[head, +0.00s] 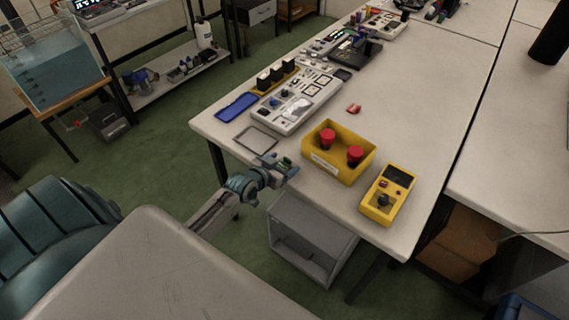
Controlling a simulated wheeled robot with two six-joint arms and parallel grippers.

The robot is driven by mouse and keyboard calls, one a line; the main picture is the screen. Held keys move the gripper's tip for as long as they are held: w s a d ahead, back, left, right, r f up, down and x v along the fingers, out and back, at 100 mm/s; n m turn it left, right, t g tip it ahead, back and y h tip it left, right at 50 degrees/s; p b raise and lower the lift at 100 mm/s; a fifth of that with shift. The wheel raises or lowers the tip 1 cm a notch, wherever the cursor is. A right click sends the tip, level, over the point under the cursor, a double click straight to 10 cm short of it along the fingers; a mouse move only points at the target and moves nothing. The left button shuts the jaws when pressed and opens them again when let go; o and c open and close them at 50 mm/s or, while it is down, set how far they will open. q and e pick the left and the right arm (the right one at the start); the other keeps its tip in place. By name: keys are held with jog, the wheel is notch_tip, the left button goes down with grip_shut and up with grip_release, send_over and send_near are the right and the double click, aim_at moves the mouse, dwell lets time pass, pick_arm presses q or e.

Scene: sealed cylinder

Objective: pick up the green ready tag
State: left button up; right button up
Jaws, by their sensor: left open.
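A small green piece, which looks like the green tag (285,161), shows at the near edge of the white table, right at my left gripper (287,169). My left gripper is open, with its fingers at the table edge around or beside the green piece; at this size I cannot tell whether they touch it. The gripper hides part of the piece. My right gripper is not in view.
A yellow bin (317,167) with red-topped items stands right of the gripper, and a yellow meter (388,195) lies farther right. The table's far right is clear.

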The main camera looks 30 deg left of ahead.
pick_arm(q)
jog(key=shift+w+f, duration=0.1)
jog(key=shift+w, duration=0.05)
jog(key=shift+c, duration=0.2)
jog(key=c, duration=1)
jog(key=shift+r, duration=0.2)
